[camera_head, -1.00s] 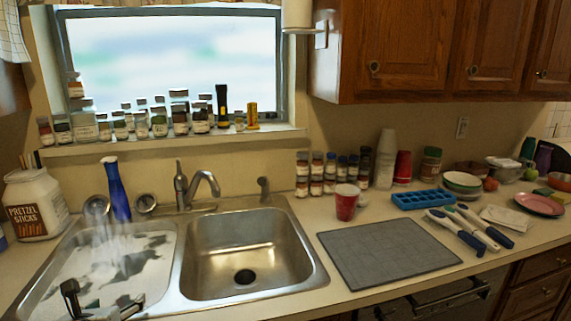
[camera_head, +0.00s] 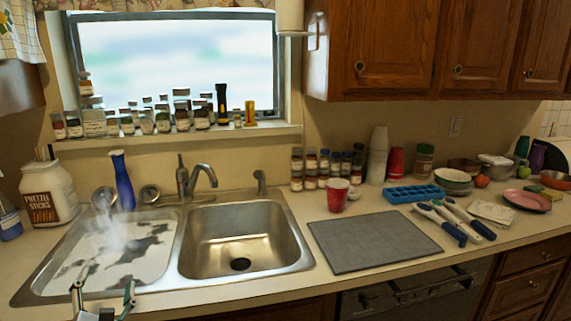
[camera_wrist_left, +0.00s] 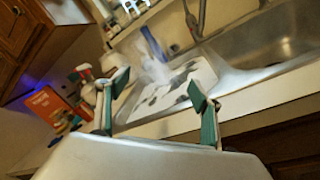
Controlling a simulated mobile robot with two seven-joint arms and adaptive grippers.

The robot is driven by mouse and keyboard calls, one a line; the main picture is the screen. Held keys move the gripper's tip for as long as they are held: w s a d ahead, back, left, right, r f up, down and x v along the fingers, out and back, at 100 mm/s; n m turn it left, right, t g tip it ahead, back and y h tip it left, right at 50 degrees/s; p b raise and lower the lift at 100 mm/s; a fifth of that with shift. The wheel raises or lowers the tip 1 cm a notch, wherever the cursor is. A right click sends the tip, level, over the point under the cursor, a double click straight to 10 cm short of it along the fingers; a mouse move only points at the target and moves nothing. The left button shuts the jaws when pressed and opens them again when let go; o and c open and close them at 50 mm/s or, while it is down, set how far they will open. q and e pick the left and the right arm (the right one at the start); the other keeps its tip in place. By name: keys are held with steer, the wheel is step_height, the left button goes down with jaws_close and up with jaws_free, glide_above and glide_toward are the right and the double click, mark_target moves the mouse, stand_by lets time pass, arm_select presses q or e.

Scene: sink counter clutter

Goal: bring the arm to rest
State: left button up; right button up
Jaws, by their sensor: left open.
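My left gripper (camera_head: 103,291) is at the lower left of the head view, by the front edge of the left sink basin (camera_head: 62,292). Its two fingers stand apart with nothing between them. In the left wrist view the gripper (camera_wrist_left: 160,103) shows open, with green-lined fingers on both sides and the left basin beyond. My right gripper is in neither view.
The left basin holds whitish, steaming water; the right basin (camera_head: 240,238) is empty. A blue bottle (camera_head: 122,182) and pretzel jar (camera_head: 48,195) stand behind. A red cup (camera_head: 337,197), grey mat (camera_head: 372,241) and blue tray (camera_head: 412,193) are on the right counter.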

arm_select(q)
steer(key=s+d+f+m+t+h, duration=0.1)
steer(key=s+d+f+m+h, duration=0.15)
steer(key=d+m, duration=0.4)
steer(key=s+d+f+m+t+h, duration=0.1)
steer(key=d+f+m+h, duration=0.3)
steer(key=m, duration=0.4)
steer(key=s+d+f+m+h, duration=0.1)
steer(key=d+f+m+h, duration=0.1)
steer(key=d+m+h, duration=0.4)
steer(key=s+d+f+m+g, duration=0.2)
steer(key=s+f+m, duration=0.2)
steer(key=f, duration=0.4)
steer(key=s+d+f+m+g+y, duration=0.1)
steer(key=s+d+f+m+g, duration=0.2)
steer(key=f+m, duration=0.3)
steer(key=s+d+f+m+g, duration=0.2)
steer(key=s+f+m, duration=0.3)
steer(key=f, duration=0.5)
steer(key=shift+s+d+m+g+y, duration=0.25)
steer(key=shift+s+m+g+y, duration=0.1)
steer(key=shift+m+g, duration=0.25)
steer(key=shift+r, duration=0.1)
stand_by(2.8)
